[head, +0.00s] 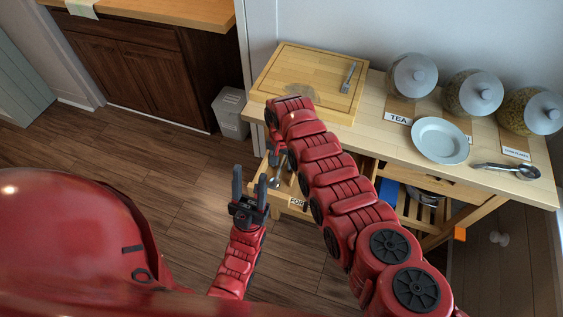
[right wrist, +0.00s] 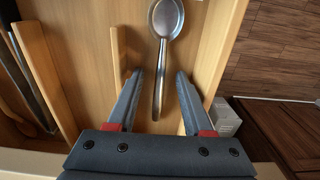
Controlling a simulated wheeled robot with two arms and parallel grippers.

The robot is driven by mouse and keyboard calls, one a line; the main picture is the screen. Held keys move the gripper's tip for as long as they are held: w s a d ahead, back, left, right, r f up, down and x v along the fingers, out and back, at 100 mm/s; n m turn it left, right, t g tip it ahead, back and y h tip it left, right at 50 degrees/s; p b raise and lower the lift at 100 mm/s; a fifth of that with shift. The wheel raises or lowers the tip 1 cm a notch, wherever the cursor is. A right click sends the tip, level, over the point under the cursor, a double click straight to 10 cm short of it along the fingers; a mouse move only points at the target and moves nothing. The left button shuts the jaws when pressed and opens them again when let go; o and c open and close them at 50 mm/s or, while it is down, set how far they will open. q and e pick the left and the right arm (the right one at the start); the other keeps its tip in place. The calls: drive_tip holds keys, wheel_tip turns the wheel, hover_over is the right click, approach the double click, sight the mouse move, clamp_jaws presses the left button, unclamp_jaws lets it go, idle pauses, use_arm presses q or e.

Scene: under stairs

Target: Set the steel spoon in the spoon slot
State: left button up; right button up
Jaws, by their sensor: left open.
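A steel spoon (right wrist: 165,25) lies in a compartment of the open wooden drawer, in the right wrist view. Its handle points toward my right gripper (right wrist: 160,75), which is open with one finger on each side of the handle, apart from it. In the head view the spoon (head: 275,182) shows small beside a drawer divider. My right arm hides much of the drawer and most of the right gripper (head: 278,152). My left gripper (head: 250,188) is open and empty, in front of the drawer over the floor. Another spoon (head: 507,170) lies on the counter at the right.
The drawer front bears a partly hidden label (head: 298,203). A bin (head: 229,112) stands left. The floor at left is free.

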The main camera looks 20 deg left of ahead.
drive_tip(key=shift+r, duration=0.5)
wheel_tip(320, 180, up, 16)
drive_tip(key=shift+r, duration=0.2)
